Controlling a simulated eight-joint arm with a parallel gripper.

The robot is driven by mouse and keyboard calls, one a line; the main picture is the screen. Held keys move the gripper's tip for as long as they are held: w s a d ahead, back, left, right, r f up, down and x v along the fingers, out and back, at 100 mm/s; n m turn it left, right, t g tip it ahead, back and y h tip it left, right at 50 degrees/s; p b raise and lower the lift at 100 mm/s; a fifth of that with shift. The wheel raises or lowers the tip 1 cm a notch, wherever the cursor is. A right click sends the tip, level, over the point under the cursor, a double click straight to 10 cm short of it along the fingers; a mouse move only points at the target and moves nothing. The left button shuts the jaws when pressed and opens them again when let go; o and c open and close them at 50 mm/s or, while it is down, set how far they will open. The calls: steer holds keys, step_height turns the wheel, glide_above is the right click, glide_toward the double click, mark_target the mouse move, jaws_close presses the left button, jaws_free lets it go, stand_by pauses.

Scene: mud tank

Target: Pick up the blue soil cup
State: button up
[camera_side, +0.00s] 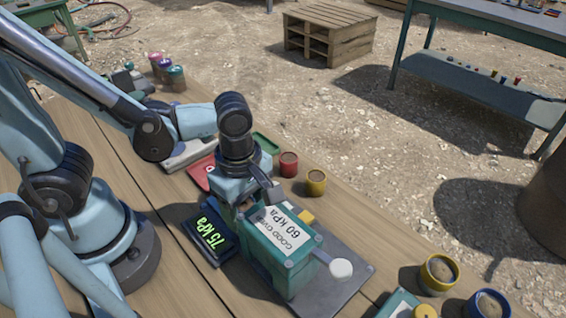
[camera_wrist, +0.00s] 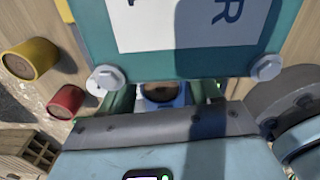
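In the wrist view, a blue cup (camera_wrist: 162,96) with brown soil shows between the two green fingers of my gripper (camera_wrist: 163,99). The fingers stand apart, one on each side of the cup, and look open; the box's edge hides part of the cup. In the side view, my gripper (camera_side: 240,197) points down behind the green box, and the cup between its fingers is hidden there. Another blue-rimmed soil cup (camera_side: 488,304) stands at the bottom right, away from my gripper.
The green box (camera_side: 285,250), labelled 60 kPa, stands close beside my gripper. A display (camera_side: 208,235) reads 75 kPa. A red cup (camera_side: 288,164) and a yellow cup (camera_side: 316,182) stand just behind. Another yellow-rimmed cup (camera_side: 439,272) is at the right.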

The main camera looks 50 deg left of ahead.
steer(key=c, duration=0.9)
steer(key=shift+r, duration=0.15)
